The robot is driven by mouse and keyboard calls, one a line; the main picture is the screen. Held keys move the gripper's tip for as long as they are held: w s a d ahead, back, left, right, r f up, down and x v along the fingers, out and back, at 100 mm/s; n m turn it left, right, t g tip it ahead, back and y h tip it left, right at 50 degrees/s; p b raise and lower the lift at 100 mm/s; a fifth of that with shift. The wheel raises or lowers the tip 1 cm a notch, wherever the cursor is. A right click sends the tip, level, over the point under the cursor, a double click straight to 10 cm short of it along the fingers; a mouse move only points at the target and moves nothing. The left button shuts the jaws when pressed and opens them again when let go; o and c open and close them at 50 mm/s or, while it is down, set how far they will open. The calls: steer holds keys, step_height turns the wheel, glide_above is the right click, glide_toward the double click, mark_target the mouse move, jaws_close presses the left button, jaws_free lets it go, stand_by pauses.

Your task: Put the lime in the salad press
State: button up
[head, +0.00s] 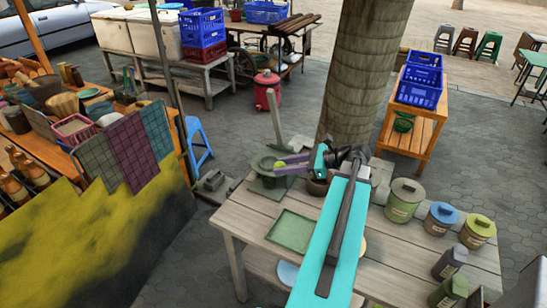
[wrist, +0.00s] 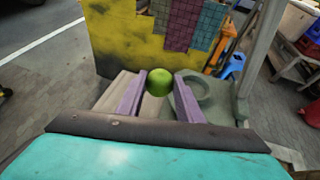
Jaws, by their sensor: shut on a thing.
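The green lime (wrist: 158,79) is between the two purple fingers of my gripper (wrist: 160,92), which is shut on it near the fingertips. In the head view the lime (head: 280,164) shows as a small bright spot at the end of my gripper (head: 284,165). The salad press (head: 268,186) is grey-green, with a round cup, a flat base and a tall upright bar, at the table's far left corner. In the wrist view its round cup (wrist: 197,88) lies just right of the lime, partly behind my right finger. The exact height of the lime above the press cannot be told.
A flat green tray (head: 291,230) lies on the wooden table (head: 245,222) in front of the press. A brown pot (head: 318,184) stands beside the press. Several lidded canisters (head: 404,200) fill the right side. A tree trunk (head: 365,75) rises behind the table.

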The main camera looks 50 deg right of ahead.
steer(key=w+d+p, duration=0.1)
steer(key=w, duration=0.2)
steer(key=w+d, duration=0.2)
steer(key=w, duration=0.1)
steer(key=w+d+f+p, duration=0.1)
steer(key=w, duration=0.2)
steer(key=shift+w+d+p, duration=0.25)
steer(key=shift+d+p, duration=0.1)
steer(key=shift+d, duration=0.05)
steer(key=shift+f+p, duration=0.75)
steer(key=shift+f, duration=1)
steer(key=shift+f, duration=0.1)
steer(key=o, duration=0.7)
steer(key=shift+o, duration=0.2)
